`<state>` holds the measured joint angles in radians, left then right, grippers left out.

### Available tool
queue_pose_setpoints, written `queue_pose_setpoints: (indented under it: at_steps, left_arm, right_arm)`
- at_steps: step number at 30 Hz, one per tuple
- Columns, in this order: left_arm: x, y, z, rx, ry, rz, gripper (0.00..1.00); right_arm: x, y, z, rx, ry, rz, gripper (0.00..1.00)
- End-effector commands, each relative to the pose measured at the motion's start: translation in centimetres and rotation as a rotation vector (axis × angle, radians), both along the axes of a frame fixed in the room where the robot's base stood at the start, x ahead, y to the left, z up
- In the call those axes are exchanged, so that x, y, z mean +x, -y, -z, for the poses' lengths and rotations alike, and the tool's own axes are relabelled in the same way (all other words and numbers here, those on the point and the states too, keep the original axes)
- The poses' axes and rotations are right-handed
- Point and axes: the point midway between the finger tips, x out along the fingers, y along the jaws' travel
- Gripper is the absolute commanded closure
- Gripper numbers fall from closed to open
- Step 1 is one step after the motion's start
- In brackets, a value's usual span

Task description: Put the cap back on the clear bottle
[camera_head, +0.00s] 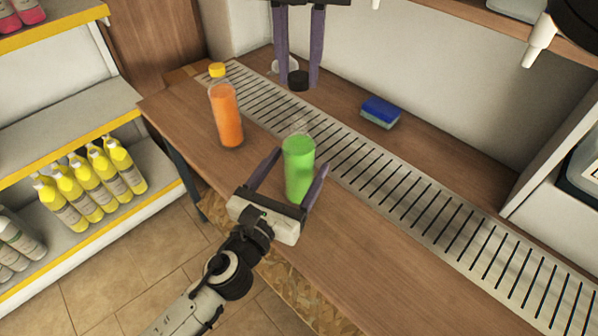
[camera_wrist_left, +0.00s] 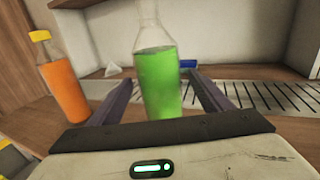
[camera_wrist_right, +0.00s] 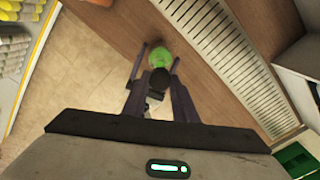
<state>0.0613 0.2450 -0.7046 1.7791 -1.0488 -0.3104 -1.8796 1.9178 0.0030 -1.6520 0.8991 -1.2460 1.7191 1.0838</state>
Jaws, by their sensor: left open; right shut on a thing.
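The clear bottle (camera_head: 299,170) holds green liquid and stands upright on the wooden counter with no cap on its neck. It also shows in the left wrist view (camera_wrist_left: 160,80) and from above in the right wrist view (camera_wrist_right: 161,56). My left gripper (camera_head: 301,160) is open, with one finger on each side of the bottle; contact cannot be told. My right gripper (camera_head: 298,78) is shut on the black cap (camera_head: 298,84), fingers pointing down. The cap also shows between the fingertips in the right wrist view (camera_wrist_right: 160,81). In the head view it appears beyond the bottle, apart from its neck.
An orange bottle (camera_head: 226,115) with a yellow cap stands to the left on the counter (camera_head: 365,225). A slotted metal grate (camera_head: 400,190) runs along the counter. A blue sponge (camera_head: 380,111) and a white cone-like thing (camera_wrist_left: 114,70) lie near the wall. Shelves of yellow bottles stand left.

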Motion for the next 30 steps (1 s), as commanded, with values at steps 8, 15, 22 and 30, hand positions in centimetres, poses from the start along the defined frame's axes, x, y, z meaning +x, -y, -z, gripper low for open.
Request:
queue_pose_setpoints:
  at_steps: [8, 15, 22, 30]
  left_arm:
    - [1.9, 0.9, 0.0, 0.0, 0.0, 0.0, 0.28]
    - [2.0, 0.9, 0.0, 0.0, -0.001, 0.0, 0.28]
    - [2.0, 0.9, 0.0, 0.0, 0.0, 0.0, 0.58]
    - [2.0, 0.9, 0.0, 0.0, -0.001, 0.0, 0.9]
  right_arm:
    - [0.0, 0.0, 0.0, 0.0, 0.0, 0.0, 0.95]
    - [0.0, 0.0, 0.0, 0.0, 0.0, 0.0, 0.95]
    - [0.0, 0.0, 0.0, 0.0, 0.0, 0.0, 0.95]
    - [0.0, 0.0, 0.2, 0.0, -0.001, 0.0, 0.95]
